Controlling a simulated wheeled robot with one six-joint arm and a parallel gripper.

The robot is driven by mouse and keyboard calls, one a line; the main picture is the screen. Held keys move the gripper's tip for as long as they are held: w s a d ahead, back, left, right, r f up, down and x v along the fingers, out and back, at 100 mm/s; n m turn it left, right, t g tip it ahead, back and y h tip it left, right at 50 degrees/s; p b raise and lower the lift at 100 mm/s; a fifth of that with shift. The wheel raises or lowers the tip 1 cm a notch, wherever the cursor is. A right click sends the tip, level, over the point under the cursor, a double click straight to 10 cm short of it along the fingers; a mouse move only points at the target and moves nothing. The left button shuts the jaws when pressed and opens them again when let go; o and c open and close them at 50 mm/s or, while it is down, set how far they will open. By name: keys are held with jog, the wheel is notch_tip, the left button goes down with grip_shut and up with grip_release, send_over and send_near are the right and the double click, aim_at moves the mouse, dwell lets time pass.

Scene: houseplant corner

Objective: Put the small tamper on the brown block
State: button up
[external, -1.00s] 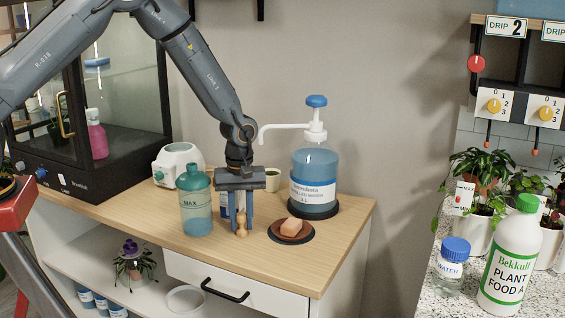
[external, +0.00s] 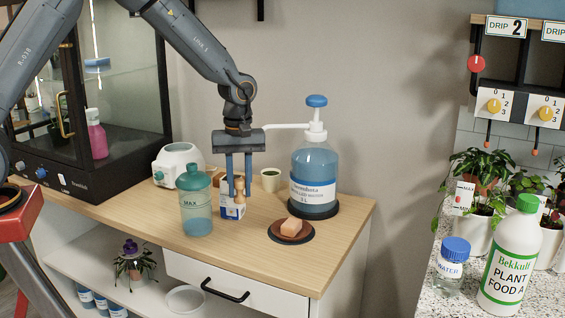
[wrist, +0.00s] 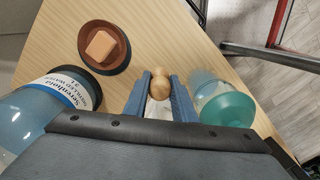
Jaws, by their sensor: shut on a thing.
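The small wooden tamper (external: 239,186) is between the fingers of my gripper (external: 238,194), which is shut on it and holds it above the table. In the wrist view the tamper's round knob (wrist: 159,86) shows between the two blue fingers. The brown block (external: 292,226) lies to the right and lower in the external view, on a reddish-brown saucer (external: 307,235). In the wrist view the block (wrist: 101,45) is at the upper left, apart from my gripper.
A green-capped bottle (external: 196,212) stands just left of my gripper. A white and blue carton (external: 231,209) is behind the tamper. A large pump bottle (external: 314,170) stands behind the saucer. The table front is bare.

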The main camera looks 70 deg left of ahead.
aim_at(239, 180)
notch_tip(239, 180, up, 9)
jog(key=shift+r, duration=0.15)
jog(key=w+a+m+b, duration=0.2)
jog(key=w+a+b, duration=0.1)
jog(key=a, duration=2.8)
jog(key=shift+f+p, duration=1.55)
jog(key=shift+f, duration=6.25)
jog(key=shift+f, duration=0.15)
jog(key=o, duration=1)
jog(key=shift+o, duration=0.2)
